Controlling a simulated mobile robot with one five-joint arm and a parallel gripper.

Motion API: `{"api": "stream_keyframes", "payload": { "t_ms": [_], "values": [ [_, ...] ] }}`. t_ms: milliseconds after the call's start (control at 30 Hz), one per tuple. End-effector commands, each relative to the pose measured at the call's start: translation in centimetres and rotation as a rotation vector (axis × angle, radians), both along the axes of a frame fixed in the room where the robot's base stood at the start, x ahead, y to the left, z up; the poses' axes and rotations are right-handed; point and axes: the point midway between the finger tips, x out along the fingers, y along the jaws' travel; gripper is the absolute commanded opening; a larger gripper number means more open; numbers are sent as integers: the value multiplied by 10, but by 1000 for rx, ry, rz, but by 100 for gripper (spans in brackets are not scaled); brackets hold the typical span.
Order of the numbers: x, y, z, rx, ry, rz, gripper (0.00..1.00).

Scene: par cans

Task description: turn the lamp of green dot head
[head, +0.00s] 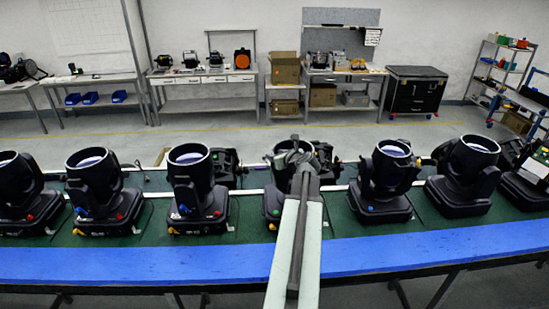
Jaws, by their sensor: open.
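Several black moving-head lamps stand in a row on a green-topped bench. The lamp in the middle (272,203) is partly hidden behind my arm. A small greenish spot seems to show on its base, but it is too small to be sure. My gripper (296,153) is at the far end of my arm, in front of this lamp's head, and is open. I cannot tell whether it touches the head. The lamp to its left (190,180) has a red dot on its base. The lamp to its right (384,180) has a blue dot.
More lamps stand at the left (98,185) and right (466,175), with red and blue dots on some bases. The bench's blue front edge (130,266) runs across the view. Worktables (205,75), a black case (416,90) and a shelf (500,70) stand behind.

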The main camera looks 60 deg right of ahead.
Motion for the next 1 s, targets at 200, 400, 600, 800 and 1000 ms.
{"api": "stream_keyframes", "payload": {
  "t_ms": [200,400,600,800,1000],
  "values": [
    [16,-10,-8,-2,1,0,40],
    [16,-9,-7,-2,1,1,26],
    [16,-8,-7,-1,1,2,0],
    [17,-8,-7,-2,0,3,0],
    [18,-8,-6,-3,-1,3,0]
  ]
}}
